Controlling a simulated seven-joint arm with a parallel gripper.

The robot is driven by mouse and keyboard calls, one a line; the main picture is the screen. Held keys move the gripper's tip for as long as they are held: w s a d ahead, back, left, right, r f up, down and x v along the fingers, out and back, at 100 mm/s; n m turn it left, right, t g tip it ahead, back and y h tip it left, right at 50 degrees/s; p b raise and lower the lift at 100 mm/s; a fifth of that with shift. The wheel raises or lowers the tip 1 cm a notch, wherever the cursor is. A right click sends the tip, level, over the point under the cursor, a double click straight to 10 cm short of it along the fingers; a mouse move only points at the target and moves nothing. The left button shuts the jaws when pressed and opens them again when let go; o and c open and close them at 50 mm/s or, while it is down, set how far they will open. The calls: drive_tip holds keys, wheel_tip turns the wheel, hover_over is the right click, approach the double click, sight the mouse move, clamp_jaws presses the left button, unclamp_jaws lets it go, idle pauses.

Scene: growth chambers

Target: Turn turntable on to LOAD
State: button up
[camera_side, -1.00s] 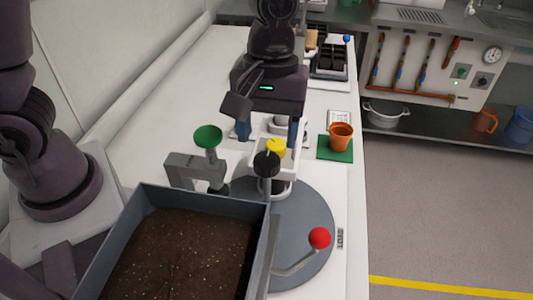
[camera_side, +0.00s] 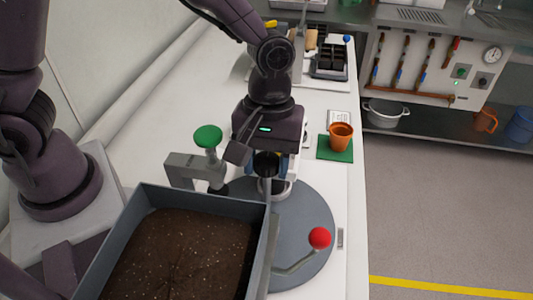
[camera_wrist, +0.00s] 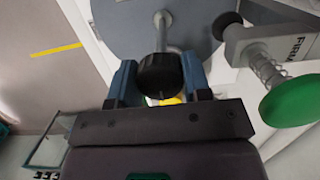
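The turntable (camera_side: 312,205) is a grey disc at the bench's front. A bit of yellow (camera_wrist: 172,101) shows between the fingers. I cannot read any LOAD mark.
A soil-filled grey tray (camera_side: 270,245) stands close at the front left. A grey press with a green knob (camera_side: 208,136) is left of my gripper. An orange pot (camera_side: 341,135) on a green mat (camera_side: 335,155) is to the right. Seedling trays stand farther back.

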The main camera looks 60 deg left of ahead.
drive_tip(key=m, duration=0.4)
drive_tip(key=shift+m, duration=0.3)
drive_tip(key=shift+m+g+y, duration=0.3)
drive_tip(key=shift+m+y, duration=0.1)
drive_tip(key=shift+m, duration=0.3)
drive_tip(key=m, duration=0.6)
drive_tip(key=shift+y, duration=0.4)
